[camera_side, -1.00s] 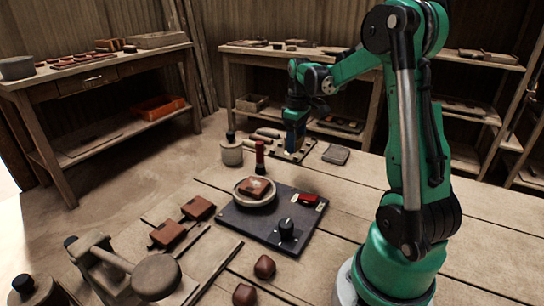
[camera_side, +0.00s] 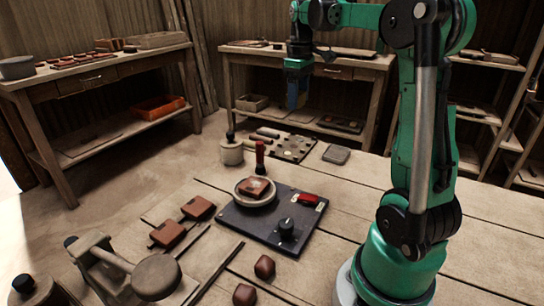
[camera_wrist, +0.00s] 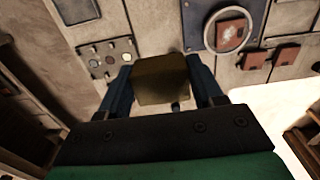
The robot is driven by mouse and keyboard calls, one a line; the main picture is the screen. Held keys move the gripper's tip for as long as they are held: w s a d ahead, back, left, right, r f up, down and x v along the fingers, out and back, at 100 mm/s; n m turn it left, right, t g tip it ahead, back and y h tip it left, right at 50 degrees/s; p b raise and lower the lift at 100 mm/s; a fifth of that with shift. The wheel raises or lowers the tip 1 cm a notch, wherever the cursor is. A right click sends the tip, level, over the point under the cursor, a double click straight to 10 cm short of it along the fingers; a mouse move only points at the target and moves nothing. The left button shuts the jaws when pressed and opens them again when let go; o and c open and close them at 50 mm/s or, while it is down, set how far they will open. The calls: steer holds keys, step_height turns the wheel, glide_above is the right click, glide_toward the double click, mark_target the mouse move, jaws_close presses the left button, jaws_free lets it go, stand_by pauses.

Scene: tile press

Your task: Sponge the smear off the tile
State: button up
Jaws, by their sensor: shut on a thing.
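The tile (camera_side: 254,187) is a reddish-brown square with a pale smear on top. It lies on a round pale plate (camera_side: 240,199) on the dark press board (camera_side: 238,220). The tile also shows at the upper right of the wrist view (camera_wrist: 230,33). My gripper (camera_side: 297,100) is high above the back of the table, behind the tile. In the wrist view my gripper (camera_wrist: 163,72) is shut on a brownish-yellow block, the sponge (camera_wrist: 162,82). The sponge is hard to make out in the side view.
A tray with several round wells (camera_side: 290,147) lies below my gripper, with a grey pad (camera_side: 336,154) beside it. A lidded pot (camera_side: 231,150) and a red-handled tool (camera_side: 260,157) stand near the plate. The board carries a black knob (camera_side: 287,228) and red switch (camera_side: 308,198).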

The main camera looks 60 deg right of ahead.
steer(key=c, duration=0.4)
glide_above(249, 180)
step_height(249, 180, down, 6)
steer(key=shift+w+a+f, duration=0.1)
steer(key=shift+w+f, duration=0.05)
steer(key=shift+f, duration=1.8)
steer(key=shift+w+f, duration=0.15)
steer(key=shift+f, duration=1.8)
steer(key=shift+s+f, duration=0.2)
steer(key=shift+s, duration=2.8)
steer(key=shift+w, duration=3.05)
steer(key=shift+s+r, duration=0.1)
steer(key=shift+r, duration=3.9)
